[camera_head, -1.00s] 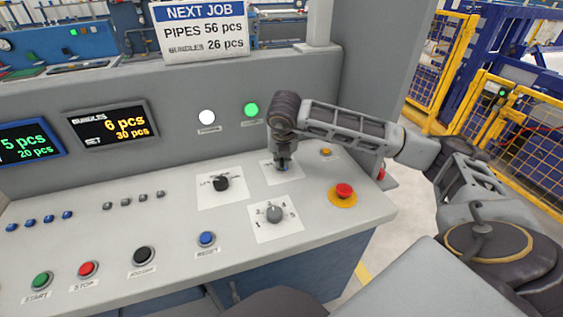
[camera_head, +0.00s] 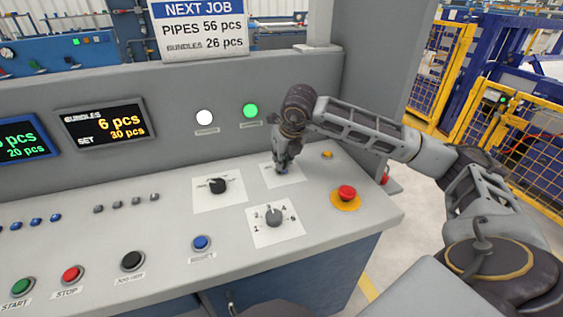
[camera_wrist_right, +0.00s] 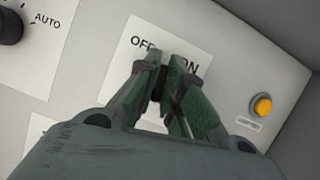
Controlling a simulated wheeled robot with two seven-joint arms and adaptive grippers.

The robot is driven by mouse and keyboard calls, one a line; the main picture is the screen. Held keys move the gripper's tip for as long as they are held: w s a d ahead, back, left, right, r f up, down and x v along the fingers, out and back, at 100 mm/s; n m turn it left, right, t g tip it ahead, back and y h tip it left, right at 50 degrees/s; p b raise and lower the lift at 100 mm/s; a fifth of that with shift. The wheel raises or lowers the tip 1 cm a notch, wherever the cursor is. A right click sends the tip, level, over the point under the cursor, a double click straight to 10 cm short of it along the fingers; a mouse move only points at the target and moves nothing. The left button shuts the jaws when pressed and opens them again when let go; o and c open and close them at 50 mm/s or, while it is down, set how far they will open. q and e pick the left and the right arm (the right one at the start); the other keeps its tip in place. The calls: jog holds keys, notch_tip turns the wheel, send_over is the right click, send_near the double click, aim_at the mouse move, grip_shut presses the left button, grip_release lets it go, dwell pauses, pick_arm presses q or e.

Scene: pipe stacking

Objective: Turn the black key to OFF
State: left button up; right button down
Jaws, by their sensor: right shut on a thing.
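The black key (camera_wrist_right: 159,82) is on a white plate (camera_wrist_right: 121,72) marked OFF and ON on the grey panel. The key sits between the fingertips of my right gripper (camera_wrist_right: 164,77), which is shut on it. The fingers hide most of the key, so its exact angle is hard to tell. In the head view my right gripper (camera_head: 281,165) reaches down onto the same plate (camera_head: 294,171) and covers the key. My left gripper is not in view.
A black selector (camera_head: 217,186) is left of the plate and a numbered grey knob (camera_head: 273,217) is in front. A red emergency button (camera_head: 346,192) stands to the right, with a small orange button (camera_head: 327,154) behind it. A blue button (camera_head: 201,242) lies nearer.

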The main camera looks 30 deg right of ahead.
jog(key=shift+n+y+b, duration=0.4)
jog(key=shift+n+b, duration=0.1)
jog(key=shift+n, duration=0.4)
jog(key=shift+n+y+b, duration=0.3)
jog(key=shift+n+b, duration=0.05)
jog(key=shift+n, duration=0.45)
jog(key=shift+n+y, duration=0.3)
jog(key=shift+n, duration=0.6)
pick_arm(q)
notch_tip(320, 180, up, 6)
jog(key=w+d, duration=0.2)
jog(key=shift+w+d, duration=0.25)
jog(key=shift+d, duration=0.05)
pick_arm(e)
jog(key=shift+n+g+y, duration=0.3)
jog(key=shift+n, duration=0.6)
pick_arm(q)
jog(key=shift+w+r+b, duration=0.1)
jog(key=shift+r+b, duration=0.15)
jog(key=shift+b, duration=0.05)
pick_arm(e)
jog(key=c, duration=1.5)
grip_release()
jog(key=shift+c, duration=0.2)
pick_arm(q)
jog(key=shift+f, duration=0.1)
